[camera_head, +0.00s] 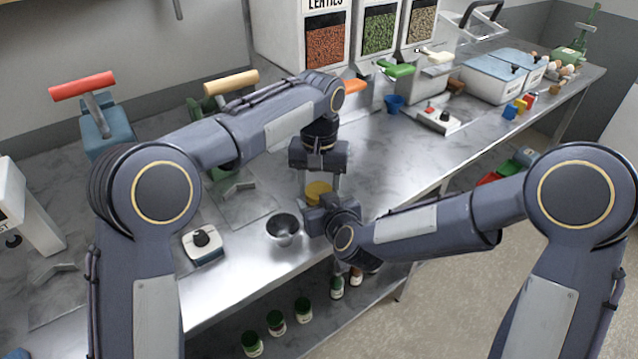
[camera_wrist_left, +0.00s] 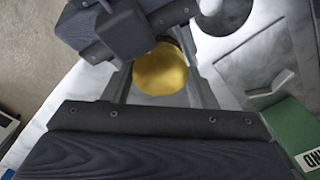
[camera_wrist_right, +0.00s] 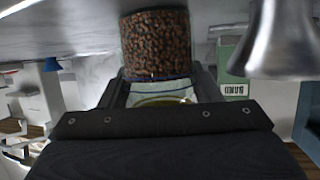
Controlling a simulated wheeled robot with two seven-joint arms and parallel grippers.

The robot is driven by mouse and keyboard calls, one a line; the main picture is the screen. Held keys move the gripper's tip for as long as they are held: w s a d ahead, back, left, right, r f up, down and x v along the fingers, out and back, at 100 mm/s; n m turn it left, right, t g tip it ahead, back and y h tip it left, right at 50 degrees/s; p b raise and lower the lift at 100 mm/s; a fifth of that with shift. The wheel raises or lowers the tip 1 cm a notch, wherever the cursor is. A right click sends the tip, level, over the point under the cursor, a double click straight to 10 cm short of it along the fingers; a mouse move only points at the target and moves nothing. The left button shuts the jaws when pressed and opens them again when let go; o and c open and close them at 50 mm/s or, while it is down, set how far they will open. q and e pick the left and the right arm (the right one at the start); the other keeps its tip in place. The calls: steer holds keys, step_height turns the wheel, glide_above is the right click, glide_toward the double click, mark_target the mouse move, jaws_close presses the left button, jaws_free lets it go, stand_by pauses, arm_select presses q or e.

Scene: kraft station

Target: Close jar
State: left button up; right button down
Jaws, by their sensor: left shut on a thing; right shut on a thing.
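The yellow lid (camera_head: 318,189) is seen from above in the left wrist view (camera_wrist_left: 160,72), between the two fingers of my left gripper (camera_head: 320,183). That gripper points down and is shut on the lid. The glass jar (camera_wrist_right: 156,45), filled with brown beans, shows in the right wrist view, which looks upside down. My right gripper (camera_wrist_right: 162,92) is shut on the jar from the side, just below the left gripper. A yellow edge shows at the jar's mouth end there. I cannot tell whether the lid is seated. In the head view the grippers hide most of the jar.
A metal cup (camera_head: 283,230) stands left of the grippers near the counter's front edge, with a white device (camera_head: 203,243) farther left. Dispensers (camera_head: 327,45) line the back. Several green-capped jars (camera_head: 276,322) stand on the lower shelf.

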arm_select(q)
steer(key=m, duration=0.3)
steer(key=shift+c, duration=0.2)
steer(key=o, duration=1.1)
steer(key=shift+r, duration=2.3)
